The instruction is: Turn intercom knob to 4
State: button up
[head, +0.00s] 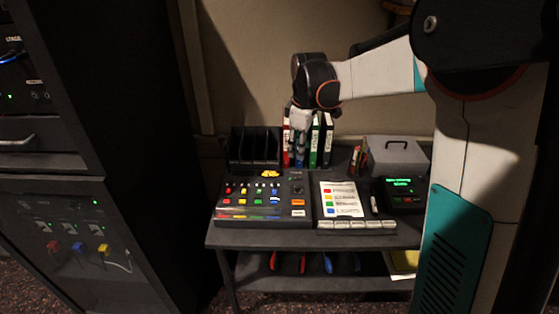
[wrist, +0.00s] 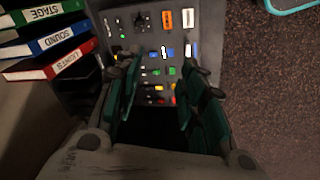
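The mixing desk (head: 262,214) is a dark sloped panel of coloured buttons on a table; it also shows in the wrist view (wrist: 200,60). A black round knob (head: 297,188) sits at its upper right, probably the intercom knob. In the wrist view a dark knob with marks around it (wrist: 140,22) lies near the top, beyond my fingertips. Its label and setting are too small to read. My gripper (head: 299,160) points down above the desk's back edge, in front of the binders. In the wrist view its teal fingers (wrist: 162,75) are apart, with nothing between them and not touching the knob.
Upright binders (head: 315,140) and a black rack (head: 255,147) stand behind the desk. A panel with a white sheet (head: 340,197), a pen (head: 374,204), a green-lit device (head: 402,194) and a grey box (head: 397,157) are to the right. A tall equipment cabinet (head: 70,220) stands left.

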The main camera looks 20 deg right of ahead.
aim_at(298, 186)
jog(key=w+d+f+n+g+p, duration=0.2)
jog(key=w+d+f+n, duration=0.2)
jog(key=w+f, duration=0.55)
jog(key=f+b, duration=0.1)
jog(key=f, duration=0.4)
jog(key=f+b, duration=0.1)
jog(key=f, duration=0.4)
jog(key=f+b, duration=0.2)
jog(key=f, duration=0.3)
jog(key=shift+s, duration=0.35)
grip_shut()
